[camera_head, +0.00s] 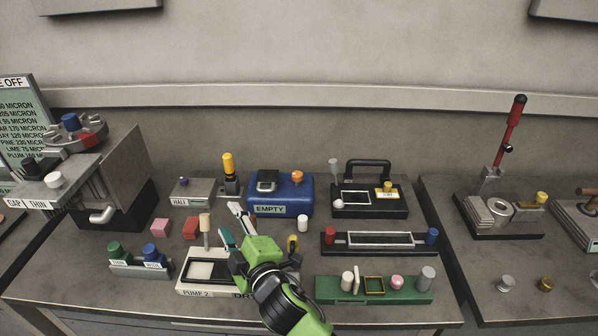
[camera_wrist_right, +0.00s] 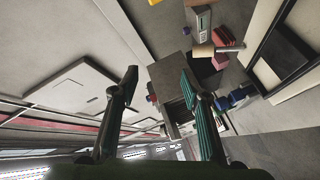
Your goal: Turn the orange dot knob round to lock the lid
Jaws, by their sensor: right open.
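A blue box (camera_head: 280,204) labelled EMPTY stands at the middle back of the bench. An orange knob (camera_head: 297,176) sits on its top right, and a dark metal-topped part (camera_head: 267,182) on its top left. A dot on the knob is too small to make out. My right gripper (camera_head: 231,222) is open and empty, in front and to the left of the blue box, above the PUMP 2 unit. In the right wrist view its two fingers (camera_wrist_right: 160,78) are spread apart with nothing between them. I cannot make out the orange knob there. My left gripper is not in view.
The white PUMP 2 unit (camera_head: 194,286) with its upright handle (camera_head: 205,223) is below my right gripper. A white cylinder (camera_head: 303,223) stands before the blue box. A black-handled device (camera_head: 398,201) is right of it, a grey HALL block (camera_head: 191,192) left. A green rack (camera_head: 325,291) lies in front.

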